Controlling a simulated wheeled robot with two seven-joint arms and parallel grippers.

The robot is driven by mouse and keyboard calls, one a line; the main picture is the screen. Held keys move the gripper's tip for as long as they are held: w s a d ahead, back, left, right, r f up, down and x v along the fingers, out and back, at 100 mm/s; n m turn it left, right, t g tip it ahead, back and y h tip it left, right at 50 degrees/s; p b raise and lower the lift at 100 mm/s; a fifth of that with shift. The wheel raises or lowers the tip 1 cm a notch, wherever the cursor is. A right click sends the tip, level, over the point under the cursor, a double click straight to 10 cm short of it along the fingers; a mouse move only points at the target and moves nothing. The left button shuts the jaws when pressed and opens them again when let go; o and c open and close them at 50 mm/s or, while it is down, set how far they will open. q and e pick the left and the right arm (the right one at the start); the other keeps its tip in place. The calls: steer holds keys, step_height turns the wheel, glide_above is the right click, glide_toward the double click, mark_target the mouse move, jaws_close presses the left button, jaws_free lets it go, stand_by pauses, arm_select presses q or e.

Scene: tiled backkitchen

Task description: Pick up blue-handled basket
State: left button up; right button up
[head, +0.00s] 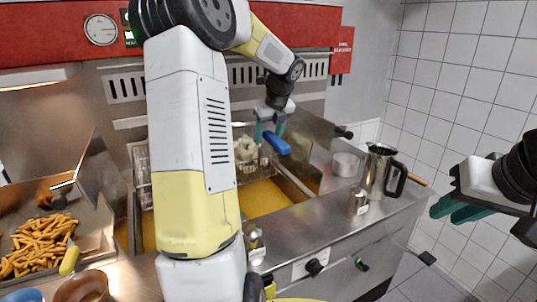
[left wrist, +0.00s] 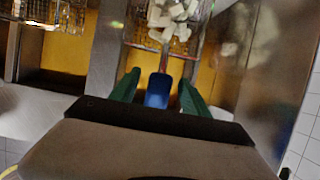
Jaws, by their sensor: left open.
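The wire basket (head: 252,172) with the blue handle (head: 276,143) is over the fryer's yellow oil and holds pale chunks. In the left wrist view its blue handle (left wrist: 158,92) points toward me, with the basket mesh (left wrist: 137,38) at the top. My left gripper (head: 270,132) is open at the handle. In the left wrist view the green fingers of my left gripper (left wrist: 157,88) stand on either side of the handle, with gaps. My right gripper (head: 455,208) is far right, away from the basket; its jaw gap is unclear.
Another wire basket (left wrist: 62,14) is at the upper left of the wrist view. A steel jug (head: 379,172), a small metal cup (head: 358,202) and a round container (head: 345,164) stand right of the fryer. Fries (head: 40,243) lie at left. My left arm hides the middle of the fryer.

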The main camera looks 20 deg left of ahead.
arm_select(q)
steer(key=x, duration=0.3)
steer(key=shift+a+f, duration=0.1)
steer(key=shift+f, duration=0.1)
jaws_close()
steer(key=shift+w+r, duration=0.1)
steer(key=shift+r, duration=0.05)
stand_by(1.0)
